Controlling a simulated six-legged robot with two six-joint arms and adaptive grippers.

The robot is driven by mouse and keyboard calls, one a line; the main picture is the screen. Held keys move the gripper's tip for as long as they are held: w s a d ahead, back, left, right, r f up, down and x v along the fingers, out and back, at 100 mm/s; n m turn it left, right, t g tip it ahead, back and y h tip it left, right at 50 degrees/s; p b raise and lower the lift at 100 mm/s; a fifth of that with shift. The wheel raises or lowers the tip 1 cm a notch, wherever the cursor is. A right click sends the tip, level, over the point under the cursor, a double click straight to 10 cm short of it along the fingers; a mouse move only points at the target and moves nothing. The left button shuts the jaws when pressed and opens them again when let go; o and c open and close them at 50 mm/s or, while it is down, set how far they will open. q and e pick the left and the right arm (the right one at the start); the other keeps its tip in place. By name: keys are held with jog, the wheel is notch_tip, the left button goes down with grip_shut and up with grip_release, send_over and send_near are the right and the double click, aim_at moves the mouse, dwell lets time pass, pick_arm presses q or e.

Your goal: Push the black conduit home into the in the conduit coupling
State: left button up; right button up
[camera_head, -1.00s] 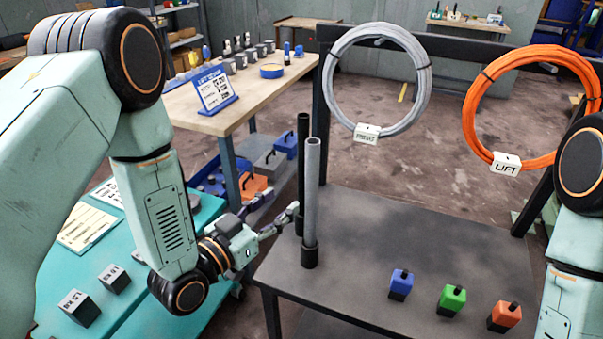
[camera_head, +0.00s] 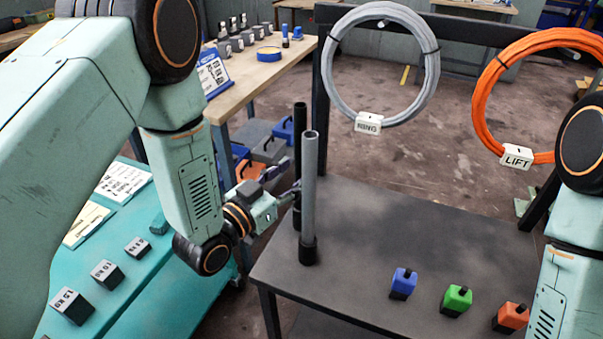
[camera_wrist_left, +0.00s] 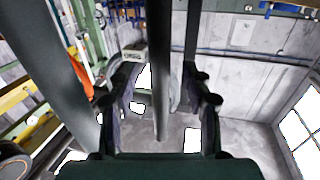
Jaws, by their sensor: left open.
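The black conduit (camera_head: 300,125) stands upright at the table's left rear corner, partly hidden behind a grey conduit (camera_head: 311,185). The grey one stands in a black coupling (camera_head: 308,252). The grey conduit (camera_wrist_left: 50,60) shows at left there. My right gripper is out of view.
The dark table (camera_head: 400,230) carries blue (camera_head: 403,282), green (camera_head: 457,299) and orange (camera_head: 511,317) blocks at its front right. Grey (camera_head: 430,70) and orange (camera_head: 480,95) cable coils hang on the rack behind. A teal bench (camera_head: 150,260) stands at left. The table's middle is clear.

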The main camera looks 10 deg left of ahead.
aim_at(297, 169)
pick_arm(q)
jog(key=shift+r+x, duration=0.2)
jog(key=shift+x, duration=1.25)
jog(key=shift+f, duration=0.1)
grip_shut()
